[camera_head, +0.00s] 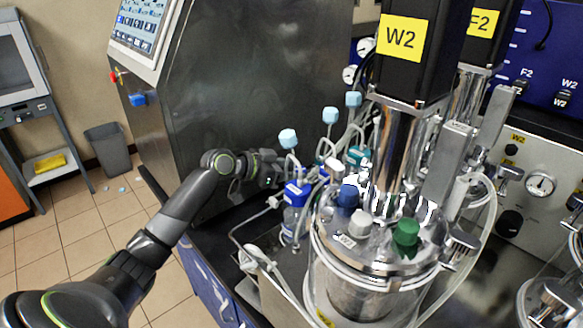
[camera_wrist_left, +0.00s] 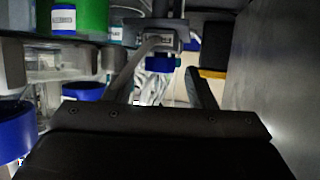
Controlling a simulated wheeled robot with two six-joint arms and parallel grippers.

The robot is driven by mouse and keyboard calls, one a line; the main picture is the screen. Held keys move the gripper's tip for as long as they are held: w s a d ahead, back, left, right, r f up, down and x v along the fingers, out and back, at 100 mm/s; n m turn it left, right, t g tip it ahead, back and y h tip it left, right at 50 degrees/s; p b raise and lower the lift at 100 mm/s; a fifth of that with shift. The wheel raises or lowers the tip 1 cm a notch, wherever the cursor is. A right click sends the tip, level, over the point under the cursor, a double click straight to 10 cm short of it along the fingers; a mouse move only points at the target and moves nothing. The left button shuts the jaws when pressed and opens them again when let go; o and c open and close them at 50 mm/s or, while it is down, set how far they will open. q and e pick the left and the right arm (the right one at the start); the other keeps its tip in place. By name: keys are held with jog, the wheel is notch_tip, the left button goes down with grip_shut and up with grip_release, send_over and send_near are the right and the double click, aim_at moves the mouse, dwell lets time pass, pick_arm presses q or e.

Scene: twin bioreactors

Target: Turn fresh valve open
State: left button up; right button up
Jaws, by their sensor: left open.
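No part in view is clearly readable as the fresh valve. In the left wrist view, a blue knob-like piece (camera_wrist_left: 160,63) sits under a grey metal fitting (camera_wrist_left: 158,42) with a small unreadable label. My left gripper (camera_wrist_left: 165,85) is open, with its two fingers on either side of the view's middle. The blue piece shows between them, farther off; I cannot tell whether anything touches. In the head view, my left arm reaches in from the left, and its gripper (camera_head: 272,172) is partly hidden beside the tubing and blue-capped bottles (camera_head: 297,192). My right gripper is not in view.
The W2 vessel (camera_head: 360,285), with blue, white and green caps, stands right of my left arm. Light-blue pieces (camera_head: 288,138) top thin tubes behind the bottles. A large steel cabinet (camera_head: 265,75) stands close behind the arm. Loose hoses cross the front.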

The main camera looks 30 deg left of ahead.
pick_arm(q)
jog(key=shift+w+d+f, duration=0.1)
jog(key=shift+w+d, duration=0.05)
jog(key=shift+w, duration=0.05)
jog(key=shift+c, duration=0.4)
jog(key=c, duration=0.9)
jog(key=n+y+p, duration=0.1)
jog(key=p, duration=0.1)
jog(key=n+t+y+p, duration=0.1)
jog(key=p, duration=0.1)
jog(key=shift+s+d+r, duration=0.2)
jog(key=shift+d, duration=0.05)
jog(key=shift+f+n+y+p, duration=0.2)
jog(key=shift+n+y+p, duration=0.35)
jog(key=shift+p, duration=0.35)
jog(key=o, duration=1)
